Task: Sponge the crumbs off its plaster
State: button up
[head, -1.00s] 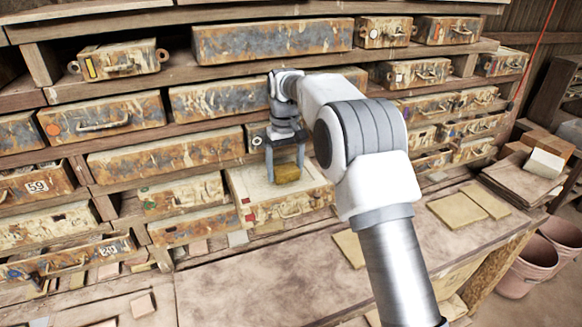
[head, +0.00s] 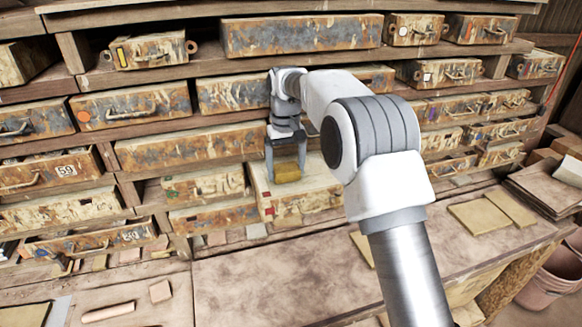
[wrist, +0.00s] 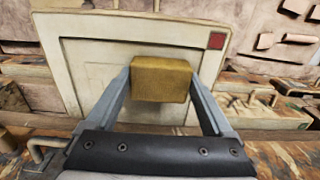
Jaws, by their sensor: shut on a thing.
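My gripper (head: 286,163) is shut on a yellow-brown sponge (head: 288,173), which also shows between the two fingers in the wrist view (wrist: 161,79). The sponge is over the pale plaster top of a box-like mould (head: 318,186) that juts out from the shelf rack. In the wrist view the plaster face (wrist: 85,55) is cream, with a raised rim and a dark red square (wrist: 216,41) at one corner. I cannot tell whether the sponge touches the plaster. No crumbs can be made out; the sponge and gripper hide part of the face.
Rusty, stained mould boxes fill the shelves, such as a long one (head: 300,36) on the upper shelf. A dusty bench (head: 290,275) runs below, mostly clear. Flat tan tiles (head: 478,216) lie at right, and a clay roll (head: 108,312) lies at lower left.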

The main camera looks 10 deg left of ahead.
aim_at(310, 172)
jog(key=shift+s+a, duration=0.3)
jog(key=shift+a, duration=0.3)
jog(key=shift+s+a, duration=0.3)
jog(key=shift+a, duration=0.3)
jog(key=shift+w+a+f, duration=0.1)
jog(key=shift+w, duration=0.15)
jog(key=shift+w+d, duration=0.95)
jog(key=shift+d, duration=1)
jog(key=shift+w+d, duration=1)
jog(key=shift+d, duration=0.9)
jog(key=shift+w+d, duration=0.95)
jog(key=shift+d, duration=1)
jog(key=shift+a, duration=0.15)
jog(key=shift+s+a, duration=0.4)
jog(key=shift+a, duration=0.35)
jog(key=shift+s+a, duration=0.35)
jog(key=shift+a, duration=0.35)
jog(key=shift+s+a, duration=0.3)
jog(key=shift+a, duration=0.3)
jog(key=shift+s+a, duration=0.3)
jog(key=shift+a, duration=0.3)
jog(key=shift+s+a, duration=0.3)
jog(key=shift+a, duration=0.3)
jog(key=shift+s+a, duration=0.4)
jog(key=shift+a, duration=0.45)
jog(key=shift+s+a, duration=0.35)
jog(key=shift+a, duration=0.45)
jog(key=shift+s+a, duration=0.4)
jog(key=shift+a, duration=0.45)
